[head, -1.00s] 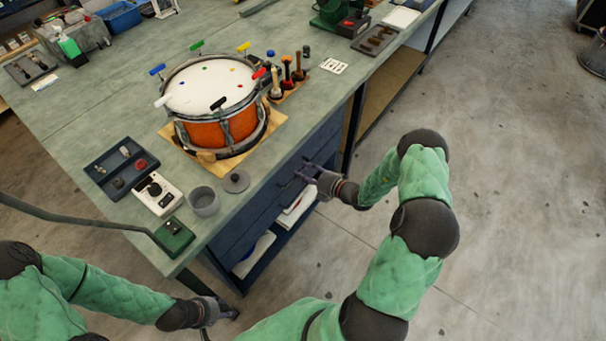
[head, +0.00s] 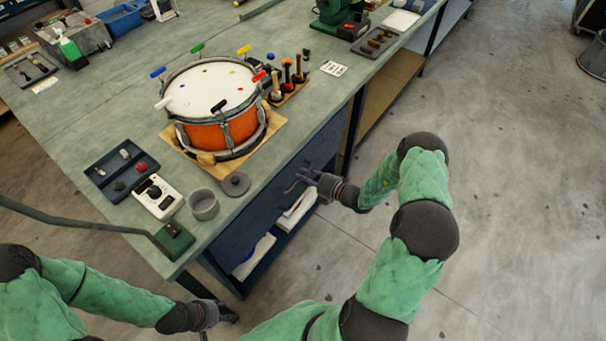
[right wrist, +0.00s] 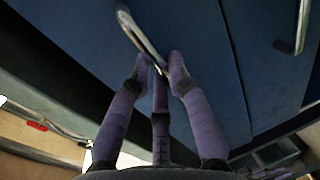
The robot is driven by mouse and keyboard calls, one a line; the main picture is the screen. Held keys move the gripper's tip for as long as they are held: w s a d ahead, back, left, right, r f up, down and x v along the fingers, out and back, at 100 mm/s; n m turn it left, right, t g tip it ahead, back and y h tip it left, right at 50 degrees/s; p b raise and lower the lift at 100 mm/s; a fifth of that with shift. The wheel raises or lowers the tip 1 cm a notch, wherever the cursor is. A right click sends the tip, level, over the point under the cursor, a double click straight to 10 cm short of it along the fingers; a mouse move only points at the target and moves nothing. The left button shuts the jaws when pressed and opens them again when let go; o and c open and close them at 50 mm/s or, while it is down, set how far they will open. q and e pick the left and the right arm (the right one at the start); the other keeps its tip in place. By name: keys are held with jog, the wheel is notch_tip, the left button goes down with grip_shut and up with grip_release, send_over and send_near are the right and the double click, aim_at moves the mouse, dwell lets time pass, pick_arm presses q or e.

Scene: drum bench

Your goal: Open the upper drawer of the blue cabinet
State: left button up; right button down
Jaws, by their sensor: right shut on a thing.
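The blue cabinet (head: 240,230) stands under the front edge of the bench. My right gripper (head: 300,178) is at its front, below the bench edge. In the right wrist view my right gripper (right wrist: 160,65) is shut on a metal bar handle (right wrist: 148,40) on a blue front. A second bar handle (right wrist: 299,28) shows further right there. No gap of an opened drawer is visible. My left gripper (head: 226,314) hangs low near the bench's front corner, away from the cabinet fronts. Its fingers are too small and dark to read.
On the bench are an orange drum (head: 213,125), a grey cup (head: 203,205), a dark round lid (head: 236,184), a white meter (head: 158,197) and a dark tray (head: 121,170). White papers (head: 255,257) lie in the cabinet's open lower part.

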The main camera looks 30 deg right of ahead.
jog(key=f+p+v, duration=0.2)
jog(key=p+v, duration=0.1)
jog(key=v, duration=0.9)
jog(key=s+f+p+v, duration=0.1)
jog(key=f+p+v, duration=0.2)
jog(key=v, duration=1)
jog(key=shift+s+d, duration=0.15)
jog(key=shift+d, duration=0.05)
jog(key=shift+f, duration=0.15)
jog(key=c, duration=1.2)
grip_release()
jog(key=shift+o, duration=0.2)
jog(key=v, duration=1.2)
